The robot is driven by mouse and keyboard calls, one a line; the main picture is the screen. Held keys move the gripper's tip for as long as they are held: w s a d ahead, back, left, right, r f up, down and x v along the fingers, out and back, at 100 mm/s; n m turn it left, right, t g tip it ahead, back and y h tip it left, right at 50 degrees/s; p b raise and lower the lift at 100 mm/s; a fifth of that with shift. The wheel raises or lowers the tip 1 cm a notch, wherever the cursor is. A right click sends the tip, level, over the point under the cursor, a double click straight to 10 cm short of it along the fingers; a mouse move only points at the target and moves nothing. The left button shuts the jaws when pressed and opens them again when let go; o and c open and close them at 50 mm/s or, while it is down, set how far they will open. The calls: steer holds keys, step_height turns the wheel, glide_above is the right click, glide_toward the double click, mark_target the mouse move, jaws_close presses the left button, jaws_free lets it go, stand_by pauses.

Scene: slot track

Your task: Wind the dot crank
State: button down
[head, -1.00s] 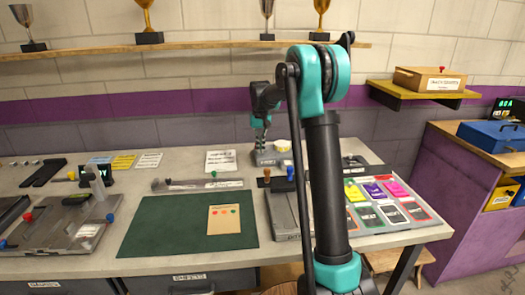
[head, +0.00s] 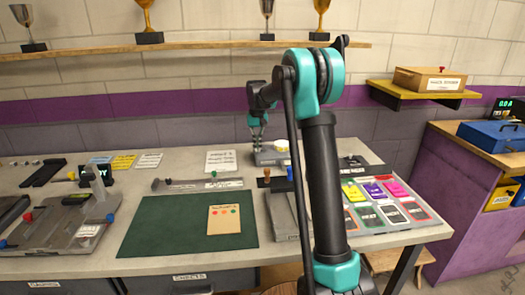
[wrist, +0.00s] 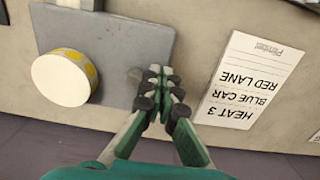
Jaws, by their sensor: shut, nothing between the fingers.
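A round cream-topped drum with yellow dots on its side (wrist: 65,77) stands on a grey plate (wrist: 105,35) in the wrist view. It also shows as a small pale disc (head: 282,146) on the grey base (head: 270,158) at the back of the bench in the head view. My gripper (wrist: 160,85) is shut and empty, with its dark fingertips over the plate's edge, beside the drum and apart from it. In the head view my gripper (head: 257,147) points down at the left part of that base. I cannot make out a crank handle; the fingers may hide it.
A white card reading HEAT 3, BLUE CAR, RED LANE (wrist: 250,80) lies next to the plate. A grey track with knobs (head: 283,205) is in front, and a tray of coloured cards (head: 385,205) is at right. A green mat (head: 160,225) lies front left.

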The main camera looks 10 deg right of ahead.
steer(key=shift+w+a, duration=0.1)
steer(key=shift+w, duration=0.15)
steer(key=shift+w, duration=0.15)
steer(key=shift+w, duration=0.4)
stand_by(0.4)
steer(key=shift+w, duration=0.6)
steer(key=shift+w, duration=0.1)
steer(key=shift+w+d, duration=0.4)
steer(key=shift+d, duration=0.1)
steer(key=shift+w+d, duration=0.35)
steer(key=shift+d, duration=0.05)
